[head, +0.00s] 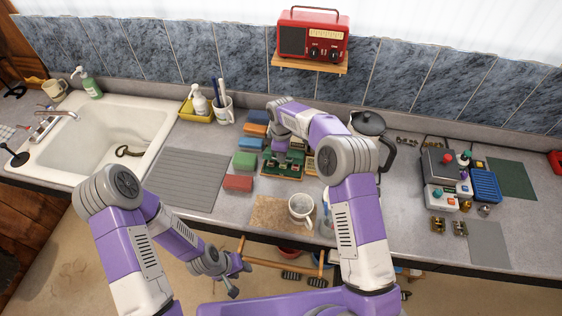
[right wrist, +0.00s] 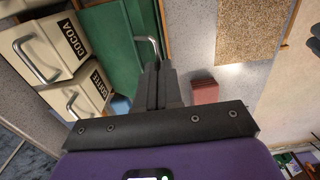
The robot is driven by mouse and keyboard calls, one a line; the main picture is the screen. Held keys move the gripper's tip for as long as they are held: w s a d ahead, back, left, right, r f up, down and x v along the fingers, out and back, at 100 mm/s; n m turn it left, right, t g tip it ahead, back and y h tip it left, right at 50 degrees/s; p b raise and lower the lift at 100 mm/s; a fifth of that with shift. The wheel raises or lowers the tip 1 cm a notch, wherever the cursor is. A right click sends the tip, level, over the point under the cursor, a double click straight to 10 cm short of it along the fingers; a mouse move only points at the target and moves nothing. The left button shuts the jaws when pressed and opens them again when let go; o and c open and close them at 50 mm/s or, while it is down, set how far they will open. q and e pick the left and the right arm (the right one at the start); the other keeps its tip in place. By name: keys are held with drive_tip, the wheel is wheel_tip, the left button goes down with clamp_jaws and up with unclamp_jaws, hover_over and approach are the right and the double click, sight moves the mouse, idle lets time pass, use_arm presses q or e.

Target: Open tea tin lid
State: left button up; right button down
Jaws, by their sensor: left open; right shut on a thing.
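My right gripper (head: 280,146) is above the green base (head: 283,171) at the middle of the counter. In the right wrist view its fingers (right wrist: 157,68) are shut on a bent metal handle (right wrist: 150,42), which shows at their tips against a green surface (right wrist: 115,40). Two cream tins there are labelled COCOA (right wrist: 38,48) and COFFEE (right wrist: 82,98), each with a metal handle. No TEA label is readable; my fingers and arm hide part of this area. My left gripper (head: 238,272) is open and empty, low in front of the counter.
Coloured blocks, including a red one (head: 238,183), lie left of the base. A white mug (head: 301,208) stands on a cork mat (head: 268,212). A dark-lidded jug (head: 368,124) stands close right of my right arm. The ribbed grey mat (head: 186,178) by the sink is clear.

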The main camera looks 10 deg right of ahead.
drive_tip(key=shift+w+d, duration=0.35)
drive_tip(key=shift+w, duration=0.2)
drive_tip(key=shift+f, duration=0.1)
drive_tip(key=c, duration=1.6)
unclamp_jaws()
drive_tip(key=shift+w+f, duration=0.1)
drive_tip(key=shift+w, duration=0.05)
drive_tip(key=shift+o, duration=0.2)
drive_tip(key=shift+w, duration=0.2)
drive_tip(key=shift+s, duration=0.15)
drive_tip(key=shift+a, duration=0.2)
drive_tip(key=shift+r, duration=0.3)
wheel_tip(320, 180, up, 7)
drive_tip(key=shift+d, duration=0.15)
